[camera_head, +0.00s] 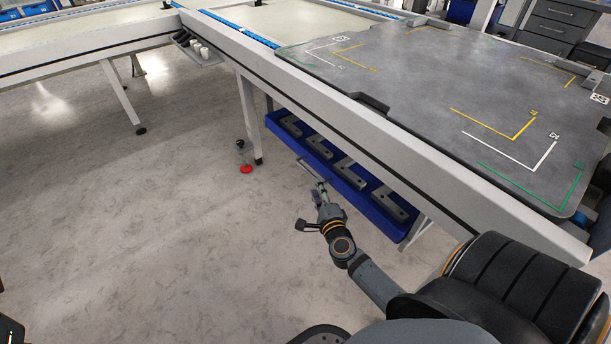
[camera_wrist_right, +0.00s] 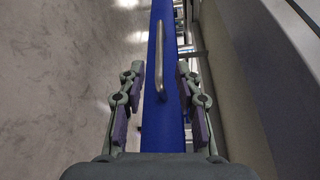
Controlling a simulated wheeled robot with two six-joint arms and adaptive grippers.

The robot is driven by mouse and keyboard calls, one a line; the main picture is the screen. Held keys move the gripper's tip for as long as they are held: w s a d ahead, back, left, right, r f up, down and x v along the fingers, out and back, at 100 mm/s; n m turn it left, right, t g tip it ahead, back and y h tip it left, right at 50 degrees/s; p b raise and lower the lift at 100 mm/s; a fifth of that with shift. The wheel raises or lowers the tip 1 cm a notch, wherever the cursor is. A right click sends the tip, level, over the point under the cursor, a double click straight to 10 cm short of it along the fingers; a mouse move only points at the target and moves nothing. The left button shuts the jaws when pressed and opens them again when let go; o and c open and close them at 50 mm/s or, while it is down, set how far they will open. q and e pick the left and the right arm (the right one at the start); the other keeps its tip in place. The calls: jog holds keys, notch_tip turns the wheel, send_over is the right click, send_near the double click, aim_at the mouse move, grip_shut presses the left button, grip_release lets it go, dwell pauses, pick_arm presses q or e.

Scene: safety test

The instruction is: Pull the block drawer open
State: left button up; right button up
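The block drawer (camera_head: 380,219) is a long blue tray under the table's edge, with several grey blocks (camera_head: 348,172) visible in it. Its metal bar handle (camera_head: 309,169) is on the long side facing the open floor. My right gripper (camera_head: 319,191) is at the handle. In the right wrist view the handle (camera_wrist_right: 159,55) runs along the blue drawer wall (camera_wrist_right: 168,125). The right gripper's fingers (camera_wrist_right: 160,92) are spread apart, with the handle's near end between them and gaps on both sides.
The grey table top (camera_head: 430,80) with coloured corner marks and its pale side beam (camera_head: 400,150) lie above the drawer. A small red-based object (camera_head: 246,169) stands on the floor by a table leg. The floor (camera_head: 150,220) to the left is clear.

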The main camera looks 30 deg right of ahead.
aim_at(310, 173)
jog(key=b+x, duration=0.2)
jog(key=x, duration=0.6)
jog(key=shift+f, duration=0.1)
jog(key=shift+w+d, duration=0.2)
jog(key=shift+w, duration=0.3)
jog(key=shift+c, duration=0.4)
grip_shut()
